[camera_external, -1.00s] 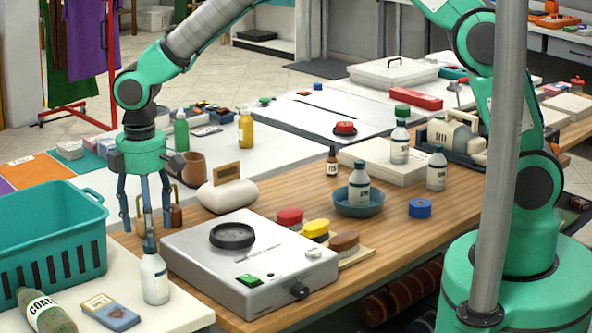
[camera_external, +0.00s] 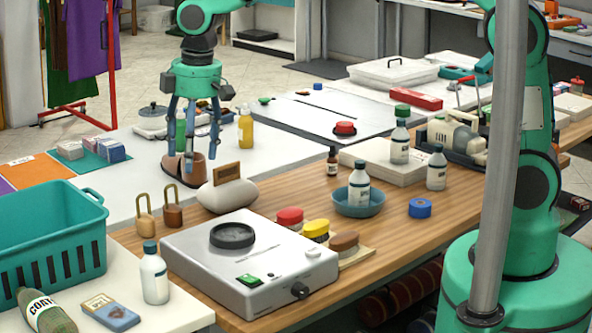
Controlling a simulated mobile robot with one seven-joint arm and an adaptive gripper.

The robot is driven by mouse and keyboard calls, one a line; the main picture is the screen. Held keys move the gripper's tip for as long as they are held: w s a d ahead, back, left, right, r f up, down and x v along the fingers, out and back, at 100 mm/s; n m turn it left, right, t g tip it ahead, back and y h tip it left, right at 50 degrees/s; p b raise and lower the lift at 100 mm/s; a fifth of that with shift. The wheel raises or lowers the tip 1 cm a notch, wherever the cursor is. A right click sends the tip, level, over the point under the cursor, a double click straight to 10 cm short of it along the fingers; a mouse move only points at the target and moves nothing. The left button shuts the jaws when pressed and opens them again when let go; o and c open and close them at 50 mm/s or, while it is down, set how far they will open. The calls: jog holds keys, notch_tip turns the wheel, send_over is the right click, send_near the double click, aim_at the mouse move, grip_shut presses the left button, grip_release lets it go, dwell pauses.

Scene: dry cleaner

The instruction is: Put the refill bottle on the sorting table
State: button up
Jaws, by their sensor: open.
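Several white bottles with labels are in view; I cannot tell for sure which is the refill bottle. One with a blue cap (camera_external: 154,276) stands upright on the white surface (camera_external: 190,313) at the front left. Another stands in a blue bowl (camera_external: 359,206) on the wooden counter. The sorting table is not clearly identifiable.
A teal basket (camera_external: 45,240) stands left of the front-left bottle. The white table behind has bare room.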

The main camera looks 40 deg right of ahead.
jog(key=s+d+r+m+t, duration=0.1)
jog(key=s+d+r+m, duration=0.15)
jog(key=d+r, duration=0.35)
jog(key=s+d+r+m, duration=0.1)
jog(key=s+d+r, duration=0.3)
jog(key=d, duration=0.5)
jog(key=s+d+r+m+t, duration=0.1)
jog(key=s+d+r+m, duration=0.2)
jog(key=d, duration=0.4)
jog(key=s+d+r+m+t, duration=0.2)
jog(key=s+d+r+m, duration=0.1)
jog(key=s+d, duration=1)
jog(key=s, duration=0.3)
jog(key=shift+s+t+h, duration=0.3)
jog(key=shift+s, duration=0.05)
jog(key=shift+f, duration=0.25)
